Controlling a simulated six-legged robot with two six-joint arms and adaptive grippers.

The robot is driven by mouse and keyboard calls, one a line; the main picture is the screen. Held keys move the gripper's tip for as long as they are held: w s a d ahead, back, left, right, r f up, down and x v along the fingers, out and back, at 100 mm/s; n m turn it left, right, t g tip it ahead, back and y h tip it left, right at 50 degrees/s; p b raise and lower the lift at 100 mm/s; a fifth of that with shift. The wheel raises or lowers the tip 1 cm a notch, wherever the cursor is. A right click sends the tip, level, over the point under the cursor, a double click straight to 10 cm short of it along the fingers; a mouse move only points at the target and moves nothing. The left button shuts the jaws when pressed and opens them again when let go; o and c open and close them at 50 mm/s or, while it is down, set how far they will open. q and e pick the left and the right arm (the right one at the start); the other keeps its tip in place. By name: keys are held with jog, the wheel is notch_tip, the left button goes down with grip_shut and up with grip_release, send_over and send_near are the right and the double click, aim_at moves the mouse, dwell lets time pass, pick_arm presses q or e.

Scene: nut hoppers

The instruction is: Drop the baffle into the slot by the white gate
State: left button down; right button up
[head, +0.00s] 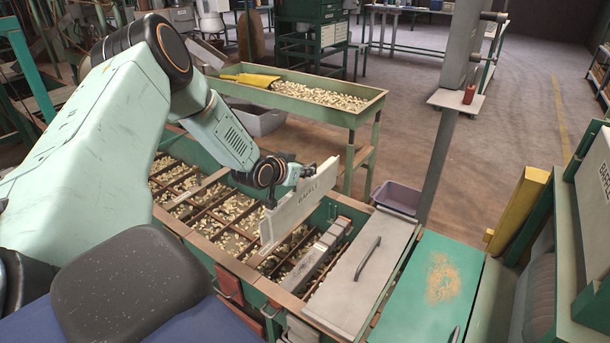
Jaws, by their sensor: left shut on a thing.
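The baffle (297,212) is a pale grey-white plate with lettering near its upper edge. My left gripper (304,177) is shut on its upper left part. The plate stands upright at a slant across the hopper bin (178,226), which is divided into several compartments of nuts. It hides part of the compartments behind it. I cannot tell whether its lower edge touches the dividers. A white gate (303,331) shows on the bin's front side at the bottom of the picture, partly cut off. The slot by it cannot be made out clearly. My right gripper is out of view.
Red gates (229,285) sit left of the white one. A grey lid with a handle (362,265) covers the bin's right end, beside a grey bar (327,245). A green nut tray (353,116) and a grey post (437,165) stand behind.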

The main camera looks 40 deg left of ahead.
aim_at(299, 185)
pick_arm(q)
jog(key=shift+s+a+f, duration=0.25)
jog(key=shift+a+f, duration=0.15)
jog(key=shift+a, duration=0.15)
jog(key=shift+d+f+b, duration=0.1)
jog(key=shift+f+b, duration=0.1)
jog(key=shift+b, duration=0.35)
notch_tip(299, 185, down, 3)
jog(key=b, duration=0.3)
jog(key=shift+w+d+f, duration=0.1)
jog(key=shift+f, duration=0.1)
jog(key=shift+f+b, duration=0.25)
jog(key=shift+b, duration=0.05)
jog(key=shift+d+r, duration=0.1)
jog(key=shift+d, duration=0.05)
